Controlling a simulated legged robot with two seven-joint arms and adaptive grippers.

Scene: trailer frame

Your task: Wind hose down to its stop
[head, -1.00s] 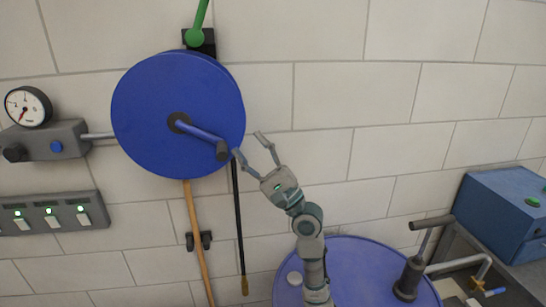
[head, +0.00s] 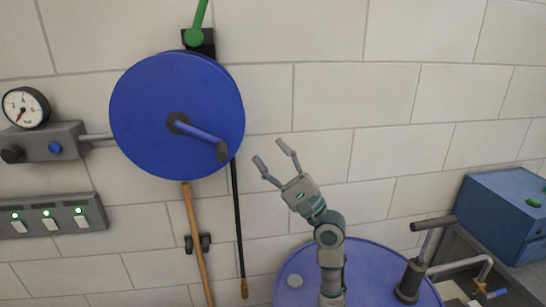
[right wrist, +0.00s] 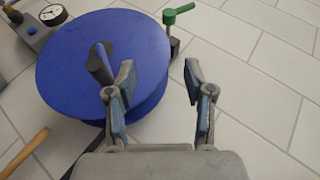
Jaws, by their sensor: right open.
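A blue hose reel (head: 150,105) hangs on the tiled wall, with a blue crank arm (head: 203,135) reaching to a dark knob (head: 222,151) at its lower right. The reel (right wrist: 85,85) and the dark knob (right wrist: 98,68) also show in the right wrist view. A thin black hose (head: 238,220) hangs from the reel and ends in a brass tip (head: 244,288) low on the wall. My right gripper (head: 270,152) is open and empty, to the right of the knob and apart from it. My left gripper is not in view.
A green lever (head: 195,36) sits above the reel. A gauge (head: 25,107) and a switch panel (head: 50,215) are at left. A wooden handle (head: 197,245) hangs below. A blue drum (head: 375,270) with a pump (head: 410,275) and a blue box (head: 505,210) stand at right.

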